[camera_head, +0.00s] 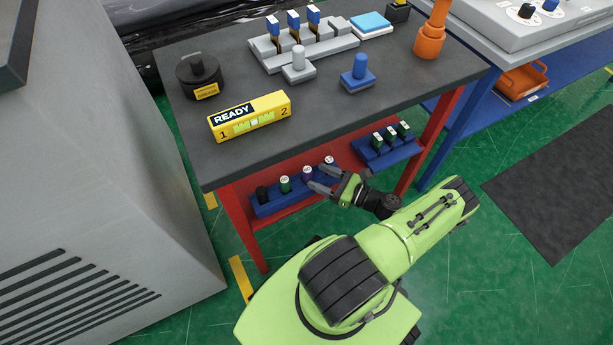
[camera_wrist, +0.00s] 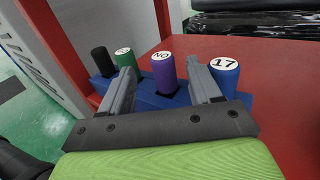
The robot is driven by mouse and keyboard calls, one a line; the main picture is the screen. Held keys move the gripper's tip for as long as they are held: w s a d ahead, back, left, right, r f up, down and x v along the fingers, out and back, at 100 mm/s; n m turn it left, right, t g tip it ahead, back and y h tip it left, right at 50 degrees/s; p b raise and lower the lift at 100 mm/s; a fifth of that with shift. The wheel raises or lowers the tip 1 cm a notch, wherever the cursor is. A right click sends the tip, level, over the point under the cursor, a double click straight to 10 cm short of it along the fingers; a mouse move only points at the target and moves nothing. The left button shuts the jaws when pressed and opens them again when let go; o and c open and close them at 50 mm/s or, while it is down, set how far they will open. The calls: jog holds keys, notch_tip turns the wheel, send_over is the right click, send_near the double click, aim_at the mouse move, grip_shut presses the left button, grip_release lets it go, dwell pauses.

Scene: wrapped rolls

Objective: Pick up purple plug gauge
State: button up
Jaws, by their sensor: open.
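The purple plug gauge (camera_wrist: 163,72) stands upright in a blue rack (camera_wrist: 150,103), its white top marked "NO". It also shows in the head view (camera_head: 306,173) on the lower red shelf, between a green gauge (camera_head: 285,184) and a blue gauge (camera_wrist: 224,76) whose top reads "17". My gripper (camera_wrist: 160,85) is open, with its fingers pointing at the rack. In the wrist view the purple gauge appears between the two fingertips, beyond them. I cannot tell how far the fingers are from it. Its lower end is hidden in the rack.
A black gauge (camera_wrist: 101,60) stands at the rack's left end. A second blue rack (camera_head: 386,152) with several dark green gauges sits right on the shelf. The dark tabletop (camera_head: 330,110) overhangs the shelf. A red table leg (camera_head: 240,228) stands left of the rack.

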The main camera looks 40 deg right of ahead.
aim_at(307, 169)
jog(key=b+x, duration=0.1)
jog(key=x, duration=0.4)
jog(key=shift+w, duration=0.2)
jog(key=c, duration=1)
